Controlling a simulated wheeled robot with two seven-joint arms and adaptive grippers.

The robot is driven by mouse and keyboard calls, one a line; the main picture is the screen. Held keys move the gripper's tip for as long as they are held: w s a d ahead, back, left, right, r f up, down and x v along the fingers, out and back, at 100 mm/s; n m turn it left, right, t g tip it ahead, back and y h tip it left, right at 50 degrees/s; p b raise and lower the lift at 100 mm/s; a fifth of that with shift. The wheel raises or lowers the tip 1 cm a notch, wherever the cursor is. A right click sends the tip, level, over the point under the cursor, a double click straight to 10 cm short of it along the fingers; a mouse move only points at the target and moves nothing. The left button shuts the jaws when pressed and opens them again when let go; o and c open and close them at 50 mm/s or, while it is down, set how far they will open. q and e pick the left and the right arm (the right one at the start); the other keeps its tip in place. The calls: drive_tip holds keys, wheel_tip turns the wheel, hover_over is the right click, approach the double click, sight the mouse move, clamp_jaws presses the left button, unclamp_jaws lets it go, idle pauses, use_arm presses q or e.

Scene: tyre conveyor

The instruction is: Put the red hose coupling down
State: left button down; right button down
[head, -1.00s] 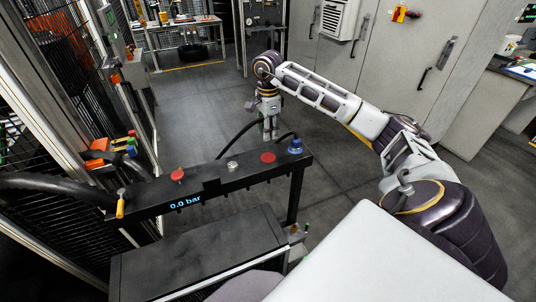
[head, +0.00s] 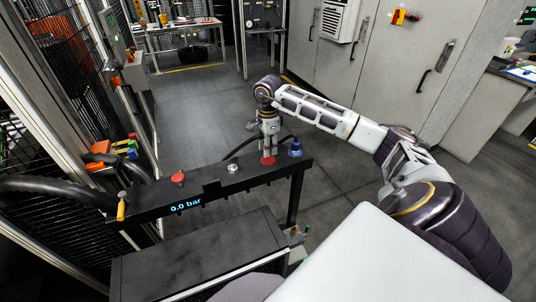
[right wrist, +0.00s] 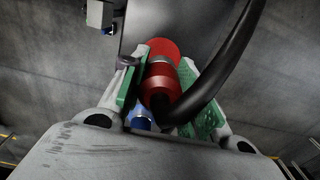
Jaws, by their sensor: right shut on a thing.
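The red hose coupling (right wrist: 160,84) shows in the right wrist view between the green-padded fingers of my right gripper (right wrist: 168,96), with a black hose (right wrist: 224,62) running from it. My right gripper also shows in the head view (head: 268,150), pointing down over the red round spot (head: 268,161) on the black bar (head: 215,186). In the wrist view a red round face lies directly beyond the coupling's grey ring. I cannot tell whether coupling and bar touch. The fingers hide most of the coupling in the head view. My left gripper is not in view.
The bar also carries a blue fitting (head: 295,149) just right of my gripper, a silver fitting (head: 233,168), a red knob (head: 178,178) and a yellow-handled valve (head: 121,207). Its display reads 0.0 bar. Grey cabinets (head: 390,60) stand behind; open floor lies between.

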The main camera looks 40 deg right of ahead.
sight(268, 160)
drive_tip(key=shift+f, duration=1.85)
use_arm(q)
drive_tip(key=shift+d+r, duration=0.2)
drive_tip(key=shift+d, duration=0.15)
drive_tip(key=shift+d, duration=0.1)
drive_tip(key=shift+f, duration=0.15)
use_arm(e)
drive_tip(key=shift+f, duration=0.15)
